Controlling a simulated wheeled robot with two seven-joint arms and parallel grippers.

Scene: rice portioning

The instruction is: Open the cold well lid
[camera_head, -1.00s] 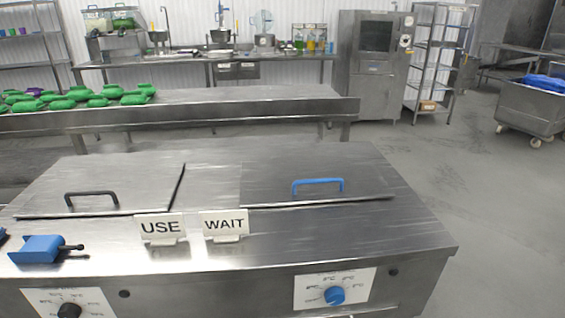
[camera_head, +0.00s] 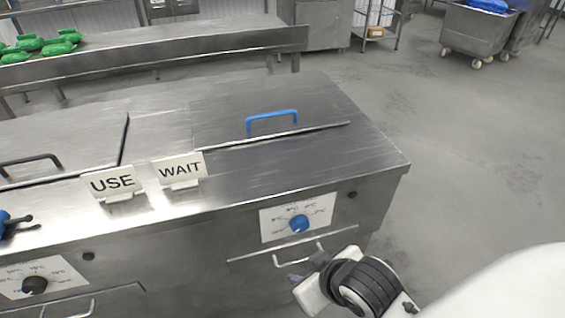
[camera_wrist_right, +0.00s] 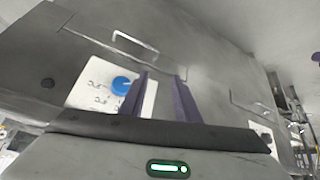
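The cold well lid (camera_head: 280,95), a flat steel panel with a blue handle (camera_head: 272,116), lies shut in the right half of the counter top. My right gripper (camera_head: 293,278) is low in front of the counter, below and apart from the lid. In the right wrist view my right gripper (camera_wrist_right: 162,98) has its two purple fingers apart with nothing between them, facing the front panel with the blue dial (camera_wrist_right: 121,86). My left gripper is not in view.
A second lid (camera_head: 65,140) with a black handle is at left. USE (camera_head: 113,184) and WAIT (camera_head: 181,168) signs stand at the lids' front edges. A drawer handle (camera_head: 298,254) sits under the blue dial (camera_head: 299,224).

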